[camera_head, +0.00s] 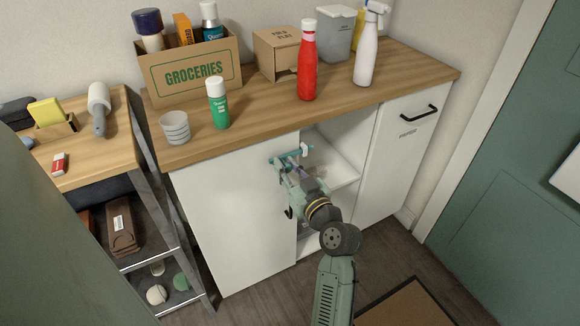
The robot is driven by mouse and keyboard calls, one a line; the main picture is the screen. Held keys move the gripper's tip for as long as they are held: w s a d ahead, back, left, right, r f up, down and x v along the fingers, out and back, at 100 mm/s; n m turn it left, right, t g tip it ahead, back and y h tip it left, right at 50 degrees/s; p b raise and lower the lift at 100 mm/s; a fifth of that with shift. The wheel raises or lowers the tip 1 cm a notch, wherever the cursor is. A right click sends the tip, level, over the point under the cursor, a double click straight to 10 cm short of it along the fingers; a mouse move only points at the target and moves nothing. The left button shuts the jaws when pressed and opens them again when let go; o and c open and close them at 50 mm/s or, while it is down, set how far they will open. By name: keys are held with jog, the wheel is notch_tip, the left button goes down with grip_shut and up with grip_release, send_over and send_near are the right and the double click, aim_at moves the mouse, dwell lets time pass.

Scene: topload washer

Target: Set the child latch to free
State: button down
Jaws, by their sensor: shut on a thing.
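A small teal bar with a white end, which looks like the child latch (304,150), sits at the upper edge of the white cabinet's left door, beside the open middle compartment. My gripper (281,164) is at the left part of this bar and is shut on it. The gripper and wrist hide part of the latch, so its exact setting is hard to tell. The left door (235,215) is a plain white panel. Its black handle (289,212) is partly hidden by my arm.
The wooden counter above holds a green spray can (217,105), a striped cup (175,127), a red bottle (307,65), a groceries box (190,75) and a white spray bottle (366,50). A shelf rack (150,255) stands left. A mat (405,305) lies on the floor.

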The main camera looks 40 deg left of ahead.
jog(key=s, duration=0.1)
jog(key=s+a, duration=0.1)
jog(key=s, duration=0.2)
jog(key=shift+s+a, duration=0.2)
jog(key=shift+a, duration=0.2)
jog(key=c, duration=1.4)
grip_release()
jog(key=shift+d, duration=0.3)
jog(key=v, duration=0.7)
